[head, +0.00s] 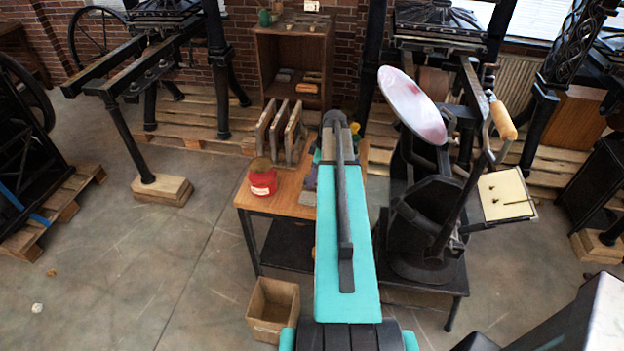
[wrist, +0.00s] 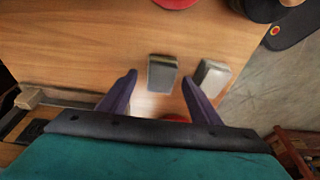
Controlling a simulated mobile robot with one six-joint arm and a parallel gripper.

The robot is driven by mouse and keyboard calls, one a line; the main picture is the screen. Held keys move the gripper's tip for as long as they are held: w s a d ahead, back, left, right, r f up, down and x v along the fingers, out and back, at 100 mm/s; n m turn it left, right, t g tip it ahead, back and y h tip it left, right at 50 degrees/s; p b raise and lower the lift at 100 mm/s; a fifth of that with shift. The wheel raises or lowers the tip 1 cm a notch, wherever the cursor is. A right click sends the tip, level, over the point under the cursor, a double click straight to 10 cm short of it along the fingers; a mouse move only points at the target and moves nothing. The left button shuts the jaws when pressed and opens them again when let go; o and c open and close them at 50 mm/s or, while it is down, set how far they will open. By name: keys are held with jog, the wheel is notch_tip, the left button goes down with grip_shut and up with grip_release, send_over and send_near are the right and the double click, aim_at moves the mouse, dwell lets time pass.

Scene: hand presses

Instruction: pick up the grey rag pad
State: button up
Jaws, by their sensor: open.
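In the wrist view two small blocks lie on the wooden table top (wrist: 80,45). One is a dark grey block (wrist: 162,72), which looks like the grey rag pad. A paler grey block (wrist: 212,76) lies just to its right; I cannot tell for sure which is the pad. My gripper (wrist: 159,78) is open and empty, its purple fingers pointing toward the table.
A red pot (head: 262,180) stands on the table's left, with upright wooden-framed pieces (head: 283,130) behind it. A black press with a round disc (head: 413,105) stands close on the right. An open box (head: 272,309) sits on the floor in front.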

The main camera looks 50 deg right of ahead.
jog(key=shift+w+f, duration=0.1)
jog(key=shift+f, duration=0.3)
jog(key=c, duration=1.2)
jog(key=shift+r, duration=0.2)
jog(key=shift+r+b, duration=1.6)
jog(key=shift+r, duration=3.25)
jog(key=o, duration=0.5)
jog(key=c, duration=0.3)
